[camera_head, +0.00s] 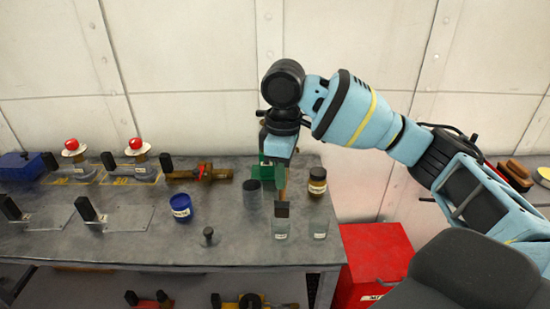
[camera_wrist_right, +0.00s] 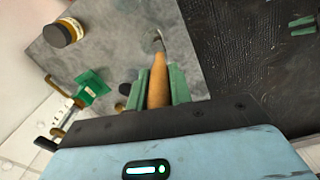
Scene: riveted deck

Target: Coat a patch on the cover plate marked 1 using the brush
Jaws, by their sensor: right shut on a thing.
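My right gripper (camera_head: 281,160) is above the right part of the bench, pointing down. It is shut on the wooden handle of the brush (camera_head: 282,182). In the right wrist view the handle (camera_wrist_right: 158,80) sits between the green fingers. Two flat metal cover plates (camera_head: 49,216) (camera_head: 128,217) with black upright handles lie at the left. Their small labels are too blurred to read.
A black knob (camera_head: 208,236) rises near the front edge. Red-knobbed valves (camera_head: 138,160) and brass fitting (camera_head: 203,172) are behind.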

